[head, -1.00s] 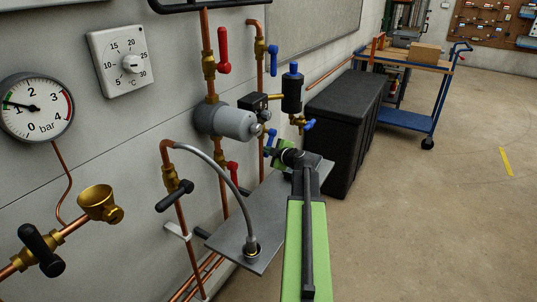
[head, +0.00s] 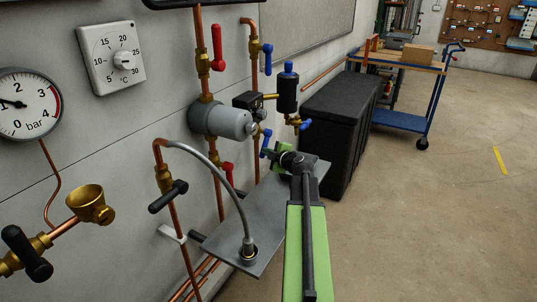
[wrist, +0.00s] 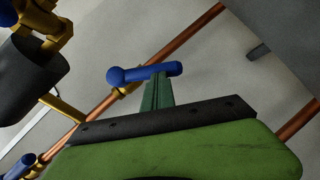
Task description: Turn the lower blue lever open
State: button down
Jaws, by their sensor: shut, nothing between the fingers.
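The lower blue lever (head: 266,138) sits on the right-hand copper pipe, below the grey cylinder's level. It also shows in the wrist view (wrist: 145,73), lying at an angle across the copper pipe by a brass fitting. My gripper (head: 274,153) is at this lever, with its green fingers shut and empty. In the wrist view the finger tips (wrist: 158,88) reach up to the lever's underside and overlap it. I cannot tell whether they touch it.
An upper blue lever (head: 267,54) is higher on the same pipe. A black canister (head: 287,92) with a small blue lever (head: 305,125) stands right of it. A grey plate (head: 255,225) with a hose lies below my gripper.

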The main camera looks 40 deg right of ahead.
jog(key=shift+w+d+f+b, duration=0.3)
jog(key=shift+d+f+b, duration=0.35)
jog(key=shift+w+d+f+b, duration=0.25)
jog(key=shift+d+f+b, duration=0.35)
jog(key=shift+f, duration=0.05)
jog(key=shift+d, duration=0.1)
jog(key=s+a, duration=0.1)
jog(key=a, duration=0.1)
jog(key=s+a, duration=0.2)
jog(key=shift+s+a, duration=0.15)
jog(key=shift+a, duration=0.05)
jog(key=s+a, duration=0.1)
jog(key=s, duration=0.7)
jog(key=shift+a, duration=0.4)
jog(key=shift+s+r, duration=0.1)
